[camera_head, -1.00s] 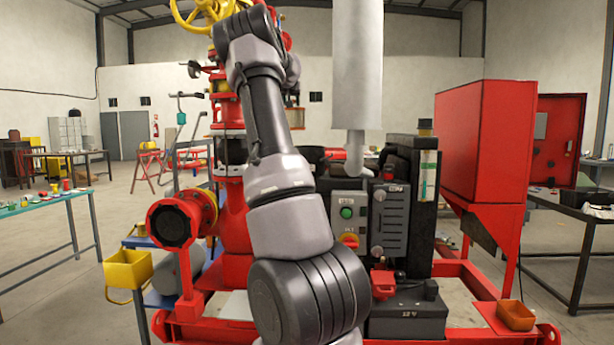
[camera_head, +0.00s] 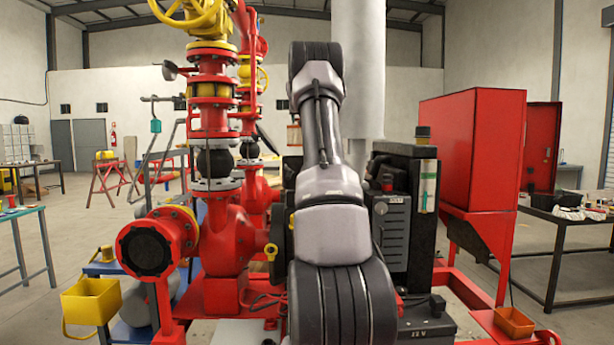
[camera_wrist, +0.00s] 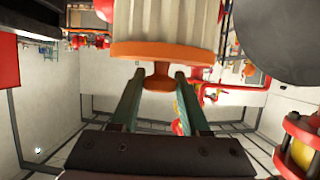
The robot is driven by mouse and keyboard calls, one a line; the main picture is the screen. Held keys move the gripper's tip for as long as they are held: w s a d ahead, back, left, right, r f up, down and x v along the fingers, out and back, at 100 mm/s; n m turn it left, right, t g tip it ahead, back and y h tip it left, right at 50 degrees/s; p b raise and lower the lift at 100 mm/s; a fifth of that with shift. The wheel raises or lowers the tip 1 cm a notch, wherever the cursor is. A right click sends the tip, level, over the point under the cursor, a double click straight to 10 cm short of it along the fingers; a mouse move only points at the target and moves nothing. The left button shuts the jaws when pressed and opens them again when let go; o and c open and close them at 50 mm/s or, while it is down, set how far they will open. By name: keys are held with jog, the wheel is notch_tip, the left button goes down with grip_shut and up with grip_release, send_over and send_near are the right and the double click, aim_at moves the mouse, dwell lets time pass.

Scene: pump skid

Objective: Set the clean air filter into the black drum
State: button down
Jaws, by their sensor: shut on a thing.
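In the wrist view my gripper (camera_wrist: 158,76) is shut on the orange knob of the clean air filter (camera_wrist: 165,28). The filter has a pale pleated body and an orange end cap, and it stands out beyond the fingers. In the head view, a small pale and orange piece just left of my arm looks like the filter (camera_head: 294,136); my arm hides the fingers. A dark shape left of my arm may be part of the black drum (camera_head: 291,168), but most of that area is hidden. I cannot see the drum's opening.
Red pipework with flanges (camera_head: 212,215) stands left of my arm. A tall grey cylinder (camera_head: 360,60) rises behind it. A black engine block (camera_head: 410,200) and red hopper (camera_head: 472,150) are at right. A dark round surface (camera_wrist: 275,35) fills the wrist view's upper right.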

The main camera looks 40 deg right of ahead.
notch_tip(320, 180, down, 16)
jog(key=shift+f, duration=0.25)
dwell(0.3)
jog(key=c, duration=0.7)
grip_release()
jog(key=shift+f, duration=0.1)
